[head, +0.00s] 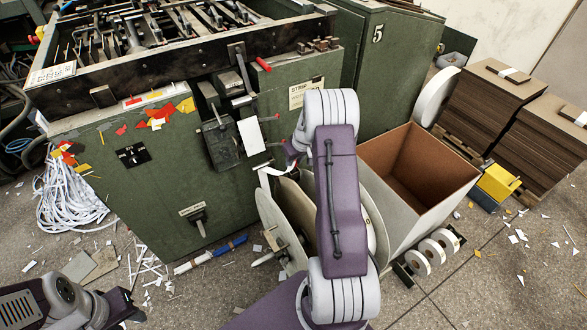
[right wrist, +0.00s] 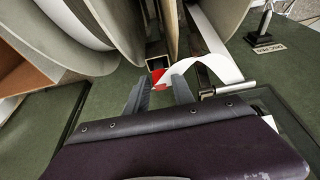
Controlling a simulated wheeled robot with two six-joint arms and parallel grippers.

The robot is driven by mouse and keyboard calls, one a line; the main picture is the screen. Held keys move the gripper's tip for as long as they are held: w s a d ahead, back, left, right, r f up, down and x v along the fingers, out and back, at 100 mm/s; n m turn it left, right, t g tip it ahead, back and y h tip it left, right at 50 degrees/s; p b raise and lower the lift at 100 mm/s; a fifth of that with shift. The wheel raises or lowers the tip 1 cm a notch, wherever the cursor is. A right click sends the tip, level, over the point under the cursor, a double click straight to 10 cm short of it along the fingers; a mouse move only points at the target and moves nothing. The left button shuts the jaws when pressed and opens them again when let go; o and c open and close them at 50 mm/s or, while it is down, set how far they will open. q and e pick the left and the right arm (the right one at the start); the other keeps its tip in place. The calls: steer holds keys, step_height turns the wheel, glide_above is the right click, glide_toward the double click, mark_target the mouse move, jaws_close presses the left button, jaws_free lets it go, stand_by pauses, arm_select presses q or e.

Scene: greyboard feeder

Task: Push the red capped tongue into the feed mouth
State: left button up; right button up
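The red cap (right wrist: 159,76) is on the end of a white paper tongue (right wrist: 205,67), which curves away to the right in the right wrist view. The tongue also shows as a white strip in the head view (head: 274,169). My right gripper (right wrist: 158,88) has its two grey fingers apart, with the red cap between and just beyond the tips. A small dark square opening with a pale rim (right wrist: 157,61), seemingly the feed mouth, lies right behind the cap. I cannot tell whether the cap enters it. My left gripper (head: 127,307) is at the lower left, far from the tongue; its fingers are unclear.
The green machine (head: 150,190) fills the left and middle. Large pale reels (head: 281,231) stand beside the tongue. An open brown-lined bin (head: 425,205) is right of my right arm. Paper strips and scraps litter the floor. A red-tipped lever (head: 263,65) sticks out above.

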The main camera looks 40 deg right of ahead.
jaws_close()
steer(key=shift+r+p, duration=3.45)
steer(key=shift+r, duration=0.9)
steer(key=shift+s+f, duration=0.1)
steer(key=shift+f, duration=0.05)
